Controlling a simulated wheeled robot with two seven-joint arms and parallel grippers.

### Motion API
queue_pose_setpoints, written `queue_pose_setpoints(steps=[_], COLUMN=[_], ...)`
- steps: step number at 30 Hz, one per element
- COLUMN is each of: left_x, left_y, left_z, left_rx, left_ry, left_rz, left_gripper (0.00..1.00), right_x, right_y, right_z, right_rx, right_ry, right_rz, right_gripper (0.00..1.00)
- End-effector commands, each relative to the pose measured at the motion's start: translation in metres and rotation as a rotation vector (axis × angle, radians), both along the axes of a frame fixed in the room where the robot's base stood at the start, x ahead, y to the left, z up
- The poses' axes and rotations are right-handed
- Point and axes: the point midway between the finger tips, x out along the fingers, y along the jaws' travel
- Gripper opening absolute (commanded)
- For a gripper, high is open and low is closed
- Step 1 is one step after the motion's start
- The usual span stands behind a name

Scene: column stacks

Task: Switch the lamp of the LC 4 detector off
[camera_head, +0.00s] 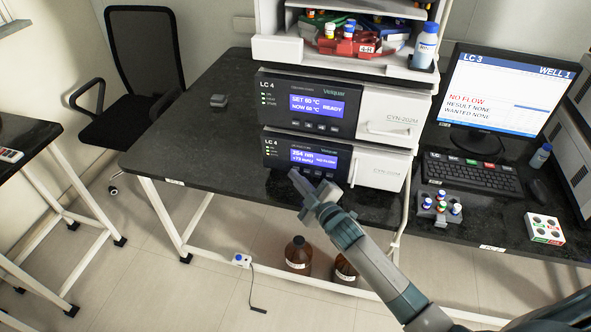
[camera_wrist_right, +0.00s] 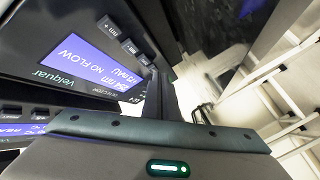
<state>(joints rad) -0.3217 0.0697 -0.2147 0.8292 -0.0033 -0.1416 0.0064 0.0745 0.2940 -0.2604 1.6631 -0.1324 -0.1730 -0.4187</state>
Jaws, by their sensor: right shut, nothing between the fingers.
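The LC 4 detector (camera_head: 382,173) is the lower unit of the stack on the black bench. Its blue screen (camera_head: 314,157) shows a nm line, a mAU line and NO FLOW. It also shows in the wrist view (camera_wrist_right: 85,60). A row of small dark buttons (camera_head: 318,173) lies under the screen; some show in the wrist view (camera_wrist_right: 130,46). Small indicator lights (camera_head: 268,148) sit at its left. My right gripper (camera_head: 296,178) is shut and empty, its tips close to the left end of the button row. I cannot tell whether they touch. My left gripper is not in view.
Another LC 4 unit (camera_head: 390,121), reading SET and NOW temperatures, sits directly above. A tray with bottles tops the stack. A monitor (camera_head: 500,93) and keyboard (camera_head: 470,172) stand at right. Brown bottles (camera_head: 298,255) stand below the bench. The bench left of the stack is mostly clear.

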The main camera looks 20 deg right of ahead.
Motion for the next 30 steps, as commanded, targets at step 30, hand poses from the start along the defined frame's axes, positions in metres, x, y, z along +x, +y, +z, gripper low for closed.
queue_pose_setpoints(steps=[30], left_x=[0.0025], left_y=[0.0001], left_z=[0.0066], left_rx=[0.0], left_ry=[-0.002], left_rz=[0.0], left_gripper=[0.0], right_x=[-0.0058], right_y=[0.0034], right_z=[0.0008], right_rx=[0.001], right_ry=[0.001], right_rz=[-0.001], right_gripper=[0.0])
